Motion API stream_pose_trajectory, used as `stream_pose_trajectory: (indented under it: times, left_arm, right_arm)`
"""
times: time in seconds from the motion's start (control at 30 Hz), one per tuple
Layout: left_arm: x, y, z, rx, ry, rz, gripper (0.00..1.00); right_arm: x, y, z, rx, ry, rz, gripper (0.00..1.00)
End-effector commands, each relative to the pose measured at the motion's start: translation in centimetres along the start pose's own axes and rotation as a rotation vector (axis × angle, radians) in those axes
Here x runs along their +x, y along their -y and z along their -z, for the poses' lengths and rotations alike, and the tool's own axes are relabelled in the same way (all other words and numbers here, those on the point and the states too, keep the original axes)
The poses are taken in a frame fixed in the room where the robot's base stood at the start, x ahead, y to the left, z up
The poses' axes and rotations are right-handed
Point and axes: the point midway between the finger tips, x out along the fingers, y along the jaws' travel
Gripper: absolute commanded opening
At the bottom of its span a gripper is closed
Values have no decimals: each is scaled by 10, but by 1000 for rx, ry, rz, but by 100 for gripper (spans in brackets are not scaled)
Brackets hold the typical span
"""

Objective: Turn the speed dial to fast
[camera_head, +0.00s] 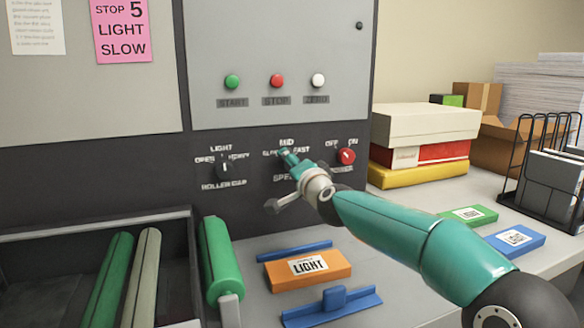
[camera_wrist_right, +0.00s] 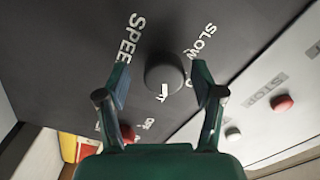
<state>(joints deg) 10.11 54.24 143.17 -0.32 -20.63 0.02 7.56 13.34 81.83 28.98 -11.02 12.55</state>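The speed dial (camera_wrist_right: 163,72) is a dark round knob on the black panel, with a small white mark at its lower edge in the wrist view. I cannot tell which setting it points to. In the head view my gripper covers most of it, below the MID label and between SLOW and FAST. My right gripper (camera_head: 287,158) is at the panel in front of the dial. In the wrist view my right gripper (camera_wrist_right: 162,85) is open, one finger on each side of the dial, with gaps that look clear. My left gripper is not in view.
The red OFF/ON switch (camera_head: 347,156) is close to the right of the dial, and the roller-gap knob (camera_head: 225,168) is to its left. Green (camera_head: 232,81), red (camera_head: 277,81) and white (camera_head: 318,80) buttons sit above. An orange LIGHT pack (camera_head: 308,269) lies below.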

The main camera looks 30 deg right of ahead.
Motion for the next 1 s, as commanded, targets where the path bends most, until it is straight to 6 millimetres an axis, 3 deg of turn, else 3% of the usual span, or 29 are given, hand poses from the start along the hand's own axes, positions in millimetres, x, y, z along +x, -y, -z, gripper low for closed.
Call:
stream_pose_trajectory:
  times: [0.27, 0.47, 1.0]
  left_arm:
    - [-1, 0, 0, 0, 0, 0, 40]
    - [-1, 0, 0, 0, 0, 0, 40]
    - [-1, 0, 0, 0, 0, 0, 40]
  right_arm:
    - [-1, 2, 0, -2, 1, 3, 68]
    - [-14, 3, 0, -3, 1, 3, 68]
    - [-108, 1, 0, -1, 0, 3, 68]
